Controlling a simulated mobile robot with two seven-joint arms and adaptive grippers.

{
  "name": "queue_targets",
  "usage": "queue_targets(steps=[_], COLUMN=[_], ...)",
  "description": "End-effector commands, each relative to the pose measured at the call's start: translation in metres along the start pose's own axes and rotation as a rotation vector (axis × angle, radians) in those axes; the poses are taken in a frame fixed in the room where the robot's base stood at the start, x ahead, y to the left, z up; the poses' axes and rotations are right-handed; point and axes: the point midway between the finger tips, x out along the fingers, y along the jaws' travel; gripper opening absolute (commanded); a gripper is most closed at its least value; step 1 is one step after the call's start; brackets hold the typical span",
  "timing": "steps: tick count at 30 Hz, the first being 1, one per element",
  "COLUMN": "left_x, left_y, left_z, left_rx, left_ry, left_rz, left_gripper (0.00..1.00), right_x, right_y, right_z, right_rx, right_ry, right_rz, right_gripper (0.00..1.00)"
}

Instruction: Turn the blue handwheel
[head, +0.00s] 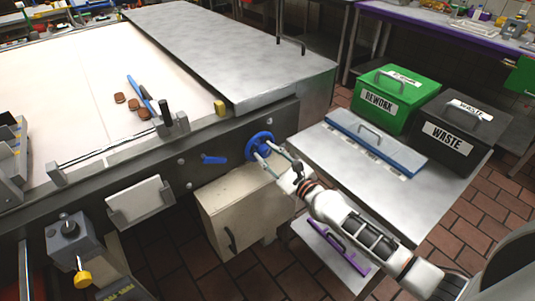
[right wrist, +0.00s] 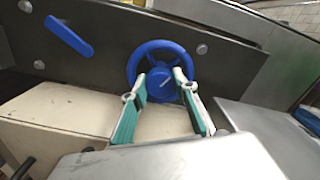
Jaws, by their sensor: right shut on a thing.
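The blue handwheel (head: 259,146) is mounted on the dark side panel of the machine, below the steel cover. It also shows face-on in the right wrist view (right wrist: 162,47). My right gripper (head: 268,153) reaches it from the lower right. In the right wrist view its two green-padded fingers (right wrist: 162,82) straddle the lower part of the wheel near the hub, shut on it with the tips a little apart. The exact contact is partly hidden by the fingers. My left gripper is not in view.
A blue lever (head: 214,159) sits left of the wheel. A beige box (head: 240,205) stands below. A yellow knob (head: 82,279) is lower left.

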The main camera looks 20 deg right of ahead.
Motion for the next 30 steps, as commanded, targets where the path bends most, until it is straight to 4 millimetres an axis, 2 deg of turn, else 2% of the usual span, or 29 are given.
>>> queue_targets(steps=[1,2,3,12,16,30], left_x=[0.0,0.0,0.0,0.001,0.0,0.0], left_y=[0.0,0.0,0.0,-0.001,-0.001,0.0], left_z=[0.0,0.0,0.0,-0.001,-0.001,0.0], left_rx=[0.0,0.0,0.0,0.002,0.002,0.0], left_ry=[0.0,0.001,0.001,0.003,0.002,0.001], left_rz=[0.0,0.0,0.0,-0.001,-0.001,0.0], left_gripper=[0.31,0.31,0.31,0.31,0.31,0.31], right_x=[0.0,0.0,0.0,0.0,-0.008,-0.093], right_y=[0.0,0.0,0.0,0.0,0.0,0.001], right_z=[0.0,0.0,0.0,0.0,-0.001,-0.001], right_rx=[0.0,-0.001,-0.001,-0.001,-0.002,-0.003], right_ry=[0.0,0.0,0.0,0.0,0.001,0.001], right_rz=[-0.001,-0.001,-0.001,0.0,0.0,0.001], right_gripper=[0.36,0.44,0.45,0.45,0.45,0.45])
